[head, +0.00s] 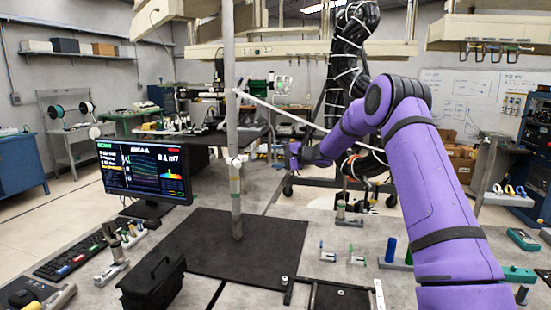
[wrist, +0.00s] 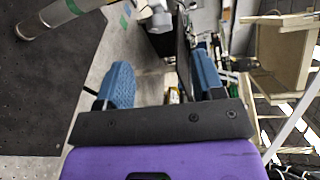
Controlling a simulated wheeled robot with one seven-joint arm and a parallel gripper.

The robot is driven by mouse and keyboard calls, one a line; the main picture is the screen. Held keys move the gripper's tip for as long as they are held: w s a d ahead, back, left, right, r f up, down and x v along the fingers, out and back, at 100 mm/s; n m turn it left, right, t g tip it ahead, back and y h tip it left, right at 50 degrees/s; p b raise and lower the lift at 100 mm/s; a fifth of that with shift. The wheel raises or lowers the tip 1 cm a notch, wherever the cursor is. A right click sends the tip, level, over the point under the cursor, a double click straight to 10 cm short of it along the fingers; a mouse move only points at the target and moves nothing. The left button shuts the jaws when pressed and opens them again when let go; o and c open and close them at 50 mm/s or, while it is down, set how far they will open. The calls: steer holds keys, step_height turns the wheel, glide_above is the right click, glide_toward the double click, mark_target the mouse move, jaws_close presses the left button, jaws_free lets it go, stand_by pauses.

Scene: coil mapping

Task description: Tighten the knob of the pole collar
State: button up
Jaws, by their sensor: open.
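A pale vertical pole (head: 236,205) rises from a dark mat in the head view. A small white collar (head: 236,160) sits around it at about mid height. In the wrist view the pole (wrist: 62,14) crosses the top left corner, and a white part that looks like the collar (wrist: 158,14) shows at the top edge. The knob is too small to make out surely. My gripper (wrist: 163,78) is open, with two blue fingers apart and nothing between them. In the head view my gripper (head: 290,154) is to the right of the collar, at about its height, and apart from it.
A thin pale rod (head: 290,113) slants from the upper pole down to the right, above my gripper. A monitor (head: 146,172) stands left of the pole. A black bag (head: 152,283) and small holders (head: 345,255) are on the bench. The dark mat (head: 270,245) is mostly clear.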

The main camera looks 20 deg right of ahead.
mark_target(255, 158)
step_height(255, 158, down, 6)
steer(key=a+n+y, duration=0.1)
steer(key=n+y, duration=0.1)
steer(key=n, duration=0.1)
steer(key=w+a+r+n+t, duration=0.1)
steer(key=w+a, duration=0.1)
steer(key=w+a+r+t+y, duration=0.1)
steer(key=w+a+r, duration=0.1)
steer(key=w, duration=0.1)
steer(key=w+a+r+n+t+y, duration=0.1)
steer(key=w+a, duration=0.1)
steer(key=shift+w+a+r+n, duration=0.15)
steer(key=shift+w+r+n, duration=0.05)
steer(key=shift+w+n, duration=0.15)
steer(key=c, duration=0.9)
